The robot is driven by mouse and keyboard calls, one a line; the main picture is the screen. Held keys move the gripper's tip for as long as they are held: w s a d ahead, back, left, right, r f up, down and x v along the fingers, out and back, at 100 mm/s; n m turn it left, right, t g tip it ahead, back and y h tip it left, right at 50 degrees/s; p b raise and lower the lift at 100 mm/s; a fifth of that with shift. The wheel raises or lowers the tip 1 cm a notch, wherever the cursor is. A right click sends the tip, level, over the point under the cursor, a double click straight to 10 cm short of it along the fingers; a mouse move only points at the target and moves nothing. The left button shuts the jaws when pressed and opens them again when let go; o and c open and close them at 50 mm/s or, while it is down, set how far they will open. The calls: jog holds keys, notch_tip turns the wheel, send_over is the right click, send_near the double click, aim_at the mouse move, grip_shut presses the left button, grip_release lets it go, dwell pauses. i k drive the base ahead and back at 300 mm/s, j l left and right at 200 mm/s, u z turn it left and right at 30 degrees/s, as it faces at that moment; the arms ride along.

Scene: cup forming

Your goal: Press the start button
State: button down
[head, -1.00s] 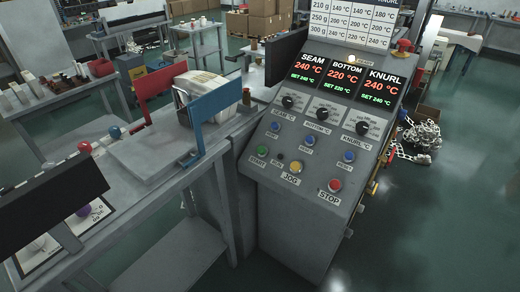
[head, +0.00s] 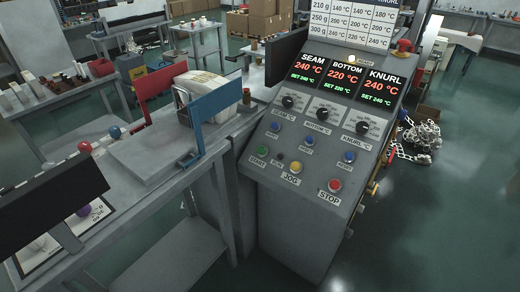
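The green start button (head: 262,150) is at the lower left of the sloped grey control panel (head: 309,198), above a START label. To its right are a small dark knob (head: 280,156), the yellow JOG button (head: 296,167) and the red STOP button (head: 334,185). Blue buttons and three black dials are higher up. The displays (head: 343,78) read SEAM 240, BOTTOM 220 and KNURL 240 °C, with matching set values in green. A lamp (head: 351,59) above the displays glows.
A grey bench (head: 150,160) with a red plate (head: 153,83) and a blue plate (head: 215,112) adjoins the panel on the left. A chain pile (head: 424,135) lies on the floor at right. The floor right of the panel is open.

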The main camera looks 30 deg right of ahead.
aim_at(261, 151)
jog(key=i+j, duration=0.3)
jog(key=i+j+z, duration=0.15)
jog(key=j, duration=0.35)
jog(key=i+j, duration=0.4)
jog(key=i+j+z, duration=0.1)
jog(key=i+j, duration=0.15)
jog(key=j, duration=0.2)
